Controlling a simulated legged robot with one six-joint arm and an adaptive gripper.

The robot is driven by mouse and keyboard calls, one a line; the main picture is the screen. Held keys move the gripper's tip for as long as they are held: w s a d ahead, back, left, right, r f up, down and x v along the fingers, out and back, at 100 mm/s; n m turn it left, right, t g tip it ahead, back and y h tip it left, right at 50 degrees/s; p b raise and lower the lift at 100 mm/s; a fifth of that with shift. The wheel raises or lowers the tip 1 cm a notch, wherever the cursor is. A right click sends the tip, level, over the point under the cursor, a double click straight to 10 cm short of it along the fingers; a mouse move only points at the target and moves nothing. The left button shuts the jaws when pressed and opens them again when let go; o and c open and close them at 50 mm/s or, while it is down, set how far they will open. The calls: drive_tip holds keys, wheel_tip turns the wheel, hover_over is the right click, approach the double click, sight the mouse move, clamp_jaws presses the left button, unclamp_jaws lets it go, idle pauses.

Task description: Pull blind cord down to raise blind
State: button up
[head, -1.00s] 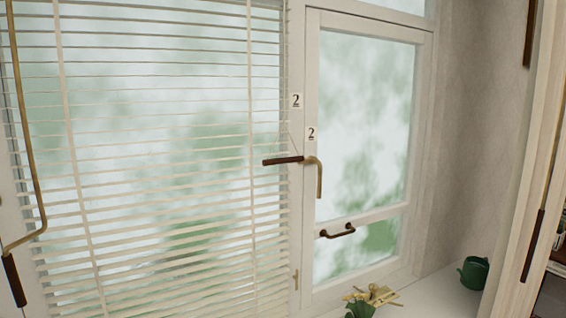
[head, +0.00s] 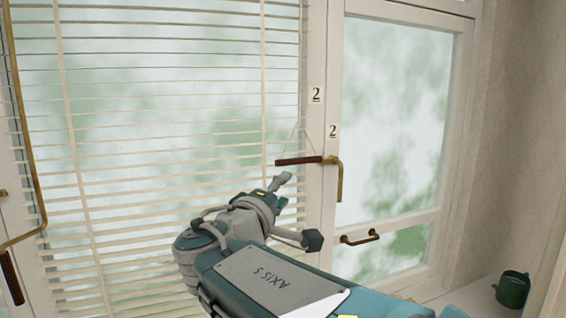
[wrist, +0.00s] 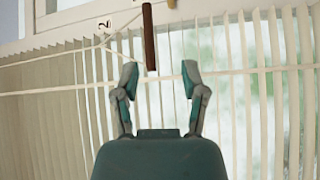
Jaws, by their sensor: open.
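The slatted blind (head: 150,120) hangs lowered over the left window pane. A thin pale cord (head: 297,132) shows faintly beside the blind's right edge, above the brown grip of the window handle (head: 300,161). My gripper (head: 283,182) is just below that grip in the head view. In the wrist view my gripper (wrist: 160,76) is open and empty, with the brown handle grip (wrist: 149,38) pointing into the gap between its fingertips. Pale cord lines (wrist: 103,42) run left of the grip there. I cannot tell whether a finger touches the cord or the handle.
The right casement has a lower brown pull handle (head: 361,238). A green pot (head: 512,289) stands on the sill at the right. A long brass rod (head: 27,150) runs down the left side. Number tags (head: 333,131) are on the frame.

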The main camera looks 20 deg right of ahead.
sight(296, 164)
drive_tip(key=shift+t, duration=0.4)
drive_tip(key=x, duration=0.7)
drive_tip(key=r+x, duration=0.1)
drive_tip(key=x, duration=0.3)
drive_tip(key=shift+w+a, duration=0.25)
drive_tip(key=shift+a, duration=0.15)
drive_tip(key=shift+a, duration=0.1)
clamp_jaws()
